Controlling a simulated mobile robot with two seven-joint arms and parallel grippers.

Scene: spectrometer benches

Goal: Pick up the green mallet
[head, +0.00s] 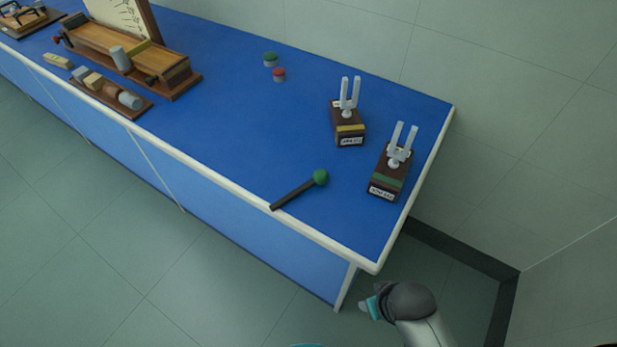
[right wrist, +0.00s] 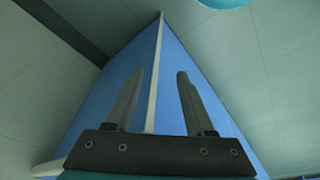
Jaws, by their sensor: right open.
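The green mallet (head: 320,177) lies on the blue bench top near its front edge, in the head view. Its round green head points to the back right, and its dark handle (head: 293,194) reaches to the white front edge. My right arm (head: 405,302) shows at the bottom right of the head view, off the bench beyond its near right corner. In the right wrist view my right gripper (right wrist: 158,82) is open with nothing between its fingers. That view shows the bench's blue side panels and the floor, not the mallet. My left gripper is not in view.
Two tuning forks on wooden boxes, one with a yellow band (head: 348,128) and one with a green band (head: 388,176), stand right of the mallet. Green (head: 270,60) and red (head: 279,74) capped pieces sit farther back. A wooden apparatus (head: 130,60) stands left. Bench around the mallet is clear.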

